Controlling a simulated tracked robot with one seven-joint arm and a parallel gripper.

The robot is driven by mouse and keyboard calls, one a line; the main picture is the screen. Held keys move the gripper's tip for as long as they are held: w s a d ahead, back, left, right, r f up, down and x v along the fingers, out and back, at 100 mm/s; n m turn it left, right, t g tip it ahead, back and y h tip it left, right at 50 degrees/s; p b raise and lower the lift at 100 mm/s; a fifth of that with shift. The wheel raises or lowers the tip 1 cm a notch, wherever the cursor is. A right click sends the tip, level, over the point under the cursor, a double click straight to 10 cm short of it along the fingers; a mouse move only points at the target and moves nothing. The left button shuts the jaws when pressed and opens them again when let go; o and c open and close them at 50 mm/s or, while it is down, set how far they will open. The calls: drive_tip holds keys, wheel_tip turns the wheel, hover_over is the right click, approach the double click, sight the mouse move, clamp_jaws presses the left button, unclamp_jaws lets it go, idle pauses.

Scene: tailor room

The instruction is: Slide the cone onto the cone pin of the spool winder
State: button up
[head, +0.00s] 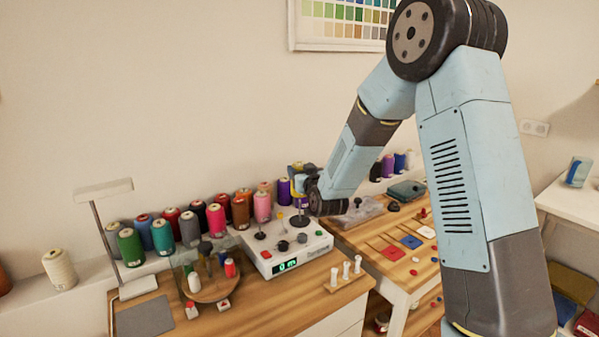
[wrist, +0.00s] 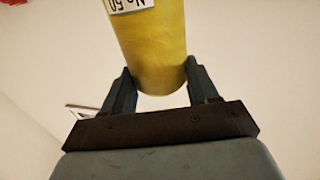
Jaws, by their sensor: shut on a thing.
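My gripper (head: 299,186) is shut on a yellow cone (wrist: 158,45). In the wrist view the cone stands between the two fingers (wrist: 160,72), with a white "No 50" label upside down near the top edge. In the head view only small yellow patches show at the gripper, above the back right of the spool winder. The spool winder (head: 288,263) is a white box with a green display and several dark posts and knobs on top. I cannot tell for sure which post is the cone pin. The cone's lower end and its gap to the winder are hard to see.
Several coloured thread cones (head: 162,236) stand in a row behind the winder. A round wooden tray (head: 212,285) with small spools is at its left. A wooden rack (head: 345,280) with white bobbins stands in front right. A grey mat (head: 145,316) lies at left.

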sight(301, 196)
drive_tip(key=shift+f, duration=1.75)
idle(0.4)
drive_tip(key=shift+f, duration=0.7)
drive_tip(key=shift+f, duration=0.35)
drive_tip(key=shift+f, duration=0.35)
drive_tip(key=shift+f, duration=0.35)
drive_tip(key=shift+f, duration=0.35)
drive_tip(key=shift+f, duration=0.35)
drive_tip(key=shift+f, duration=0.35)
drive_tip(key=shift+f, duration=0.15)
